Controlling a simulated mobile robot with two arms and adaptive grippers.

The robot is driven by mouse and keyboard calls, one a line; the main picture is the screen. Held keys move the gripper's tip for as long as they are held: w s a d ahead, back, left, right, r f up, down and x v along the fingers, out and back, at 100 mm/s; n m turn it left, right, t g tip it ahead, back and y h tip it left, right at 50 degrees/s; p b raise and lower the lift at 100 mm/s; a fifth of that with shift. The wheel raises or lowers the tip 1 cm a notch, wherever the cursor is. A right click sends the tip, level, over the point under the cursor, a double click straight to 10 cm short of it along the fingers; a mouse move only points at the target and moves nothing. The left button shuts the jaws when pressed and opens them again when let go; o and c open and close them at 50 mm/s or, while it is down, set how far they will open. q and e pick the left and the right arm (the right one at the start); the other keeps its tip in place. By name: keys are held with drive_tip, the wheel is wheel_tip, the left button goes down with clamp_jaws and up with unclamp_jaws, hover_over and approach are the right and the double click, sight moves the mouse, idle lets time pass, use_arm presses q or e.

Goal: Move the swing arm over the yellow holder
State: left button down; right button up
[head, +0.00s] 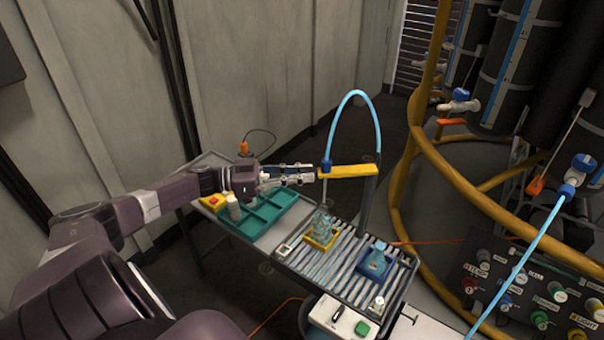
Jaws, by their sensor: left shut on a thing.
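The swing arm (348,171) is a yellow bar on a dark upright post (367,208), with a blue hose arching up from its free end. That end, with its thin downward nozzle, appears roughly above the yellow holder (318,243); exact alignment is hard to judge. A clear flask (323,222) sits in the yellow holder. A blue holder (388,272) with another flask (378,256) stands to the right. My left gripper (313,174) reaches in from the left and is shut on the free end of the swing arm. My right gripper is out of view.
The holders stand on a slatted rack (340,272). A control box (340,318) is in front. Yellow railing (470,175) curves at right.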

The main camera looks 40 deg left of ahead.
use_arm(q)
drive_tip(key=c, duration=1.8)
unclamp_jaws()
drive_tip(key=shift+c, duration=0.2)
drive_tip(key=v, duration=1.2)
